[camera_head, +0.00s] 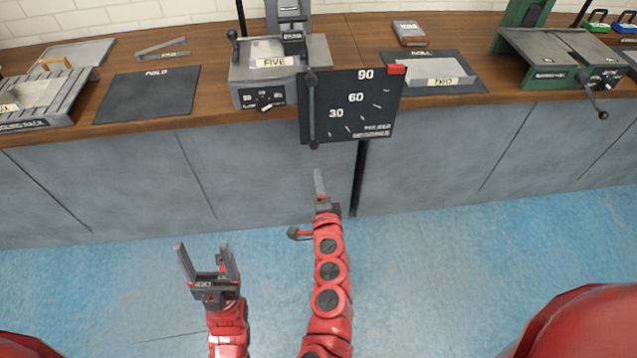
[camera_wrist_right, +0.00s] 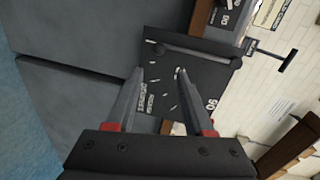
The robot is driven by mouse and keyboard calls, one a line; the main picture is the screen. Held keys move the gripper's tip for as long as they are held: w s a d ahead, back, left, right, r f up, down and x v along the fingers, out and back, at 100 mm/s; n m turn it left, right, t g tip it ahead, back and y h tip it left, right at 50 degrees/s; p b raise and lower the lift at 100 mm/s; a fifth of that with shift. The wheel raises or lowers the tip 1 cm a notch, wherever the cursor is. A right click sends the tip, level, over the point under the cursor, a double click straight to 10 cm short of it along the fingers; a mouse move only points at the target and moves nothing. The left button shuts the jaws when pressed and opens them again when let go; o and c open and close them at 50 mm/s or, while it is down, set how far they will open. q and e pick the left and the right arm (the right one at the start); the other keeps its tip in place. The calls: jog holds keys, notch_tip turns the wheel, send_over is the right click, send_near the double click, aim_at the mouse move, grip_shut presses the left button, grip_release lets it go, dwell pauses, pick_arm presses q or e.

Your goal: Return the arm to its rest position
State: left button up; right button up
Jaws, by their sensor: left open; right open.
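My left gripper (camera_head: 205,248) is in the lower left of the head view, over the blue floor in front of the counter. Its two fingers are apart and nothing is between them. My right gripper (camera_head: 319,180) is further right and higher, in front of the grey cabinet front and below the dial board. The head view shows it edge-on. In the right wrist view, the right gripper (camera_wrist_right: 160,74) has its fingers apart and empty, with the dark dial board (camera_wrist_right: 190,85) beyond the tips.
The dial board (camera_head: 352,105), marked 30, 60 and 90, hangs off the counter front by the machine labelled FIVE (camera_head: 272,65). A black mat (camera_head: 147,94) and grey rack (camera_head: 45,100) are left; a green-and-grey machine (camera_head: 550,60) is right. The floor (camera_head: 440,260) is clear.

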jog(key=shift+w+f, duration=0.15)
jog(key=shift+w, duration=0.05)
jog(key=shift+d, duration=0.1)
